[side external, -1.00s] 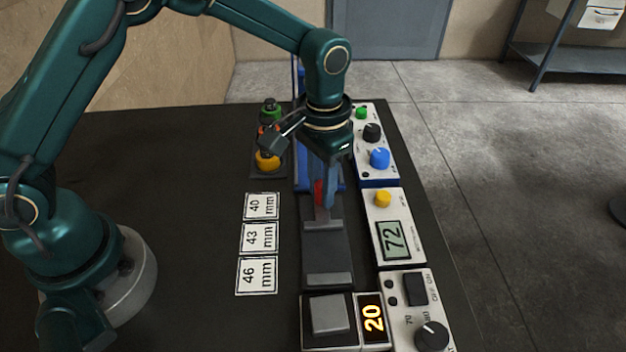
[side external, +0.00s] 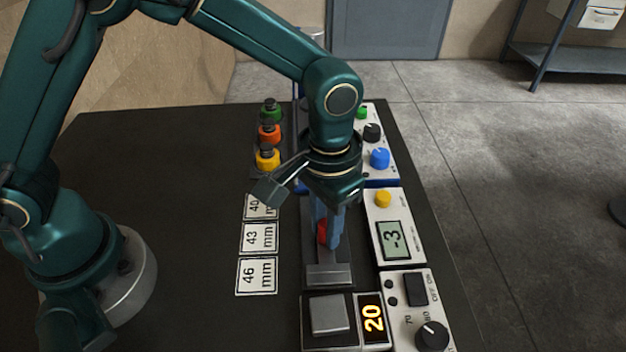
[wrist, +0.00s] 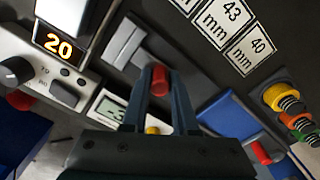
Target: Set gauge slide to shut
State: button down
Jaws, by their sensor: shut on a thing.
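The gauge slide is a dark grey track with a fixed end block (side external: 328,276) near the display. Its moving jaw has a red knob (side external: 322,236), also seen in the wrist view (wrist: 160,80). My gripper (side external: 325,232) points down and is shut on the red knob. In the wrist view the two grey bars (wrist: 125,46) lie close together, with little or no gap visible. The gauge readout (side external: 393,240) shows -3. My fingers hide part of the moving jaw and the track.
Labels for 40, 43 and 46 mm (side external: 257,275) lie left of the track. Yellow, orange and green knobbed pieces (side external: 268,135) stand behind them. A control panel with a black dial (side external: 432,335) and a display reading 20 (side external: 372,318) are at front right. A blue press frame stands behind.

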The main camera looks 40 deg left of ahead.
jog(key=shift+s+d, duration=0.2)
jog(key=shift+d, duration=0.05)
jog(key=c, duration=0.7)
grip_release()
jog(key=shift+r, duration=2.6)
jog(key=shift+w+a, duration=0.1)
